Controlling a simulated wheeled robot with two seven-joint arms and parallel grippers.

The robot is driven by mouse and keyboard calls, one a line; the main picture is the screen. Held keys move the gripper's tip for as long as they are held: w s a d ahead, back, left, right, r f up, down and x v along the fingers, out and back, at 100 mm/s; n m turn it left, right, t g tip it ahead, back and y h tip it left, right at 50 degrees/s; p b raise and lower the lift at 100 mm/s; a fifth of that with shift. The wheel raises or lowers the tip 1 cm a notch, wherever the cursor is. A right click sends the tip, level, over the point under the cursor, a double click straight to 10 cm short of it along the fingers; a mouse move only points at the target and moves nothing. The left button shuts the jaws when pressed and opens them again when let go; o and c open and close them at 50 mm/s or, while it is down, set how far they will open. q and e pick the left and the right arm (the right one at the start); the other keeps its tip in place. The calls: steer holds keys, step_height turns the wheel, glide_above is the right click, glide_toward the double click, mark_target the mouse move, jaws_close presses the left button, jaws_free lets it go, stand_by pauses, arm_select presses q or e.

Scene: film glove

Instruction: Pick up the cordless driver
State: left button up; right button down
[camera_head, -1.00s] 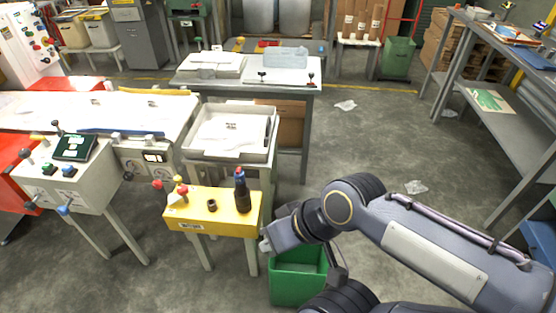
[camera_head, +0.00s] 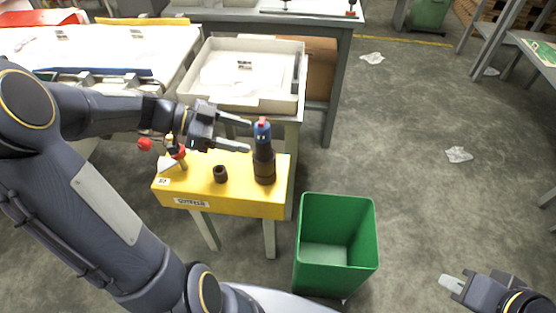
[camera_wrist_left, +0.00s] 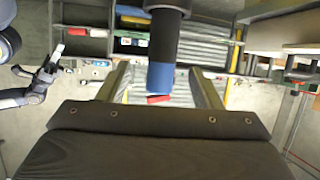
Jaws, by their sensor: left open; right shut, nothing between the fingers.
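The cordless driver (camera_head: 264,165) stands upright on the yellow stand (camera_head: 236,201), with a dark body, a blue upper part and a red top. My left gripper (camera_head: 250,137) is open, its fingers level and pointing right at the driver's upper part. In the left wrist view the driver (camera_wrist_left: 164,45) appears upside down, between the two spread fingers; I cannot tell whether either touches it. My right gripper (camera_head: 450,283) is shut and empty at the lower right, well away from the driver.
A short dark cylinder (camera_head: 220,174) and a red-knobbed fixture (camera_head: 179,154) share the stand, close under my left gripper. A white tray (camera_head: 250,102) sits just behind. A green bin (camera_head: 337,245) stands in front, to the right. The floor at right is mostly clear.

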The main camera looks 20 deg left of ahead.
mark_target(264, 154)
arm_select(q)
steer(key=x, duration=0.8)
steer(key=shift+w+a+b, duration=0.1)
steer(key=shift+w+b, duration=0.05)
steer(key=shift+b, duration=0.15)
steer(key=c, duration=1)
steer(key=shift+c, duration=0.3)
steer(key=shift+r, duration=0.15)
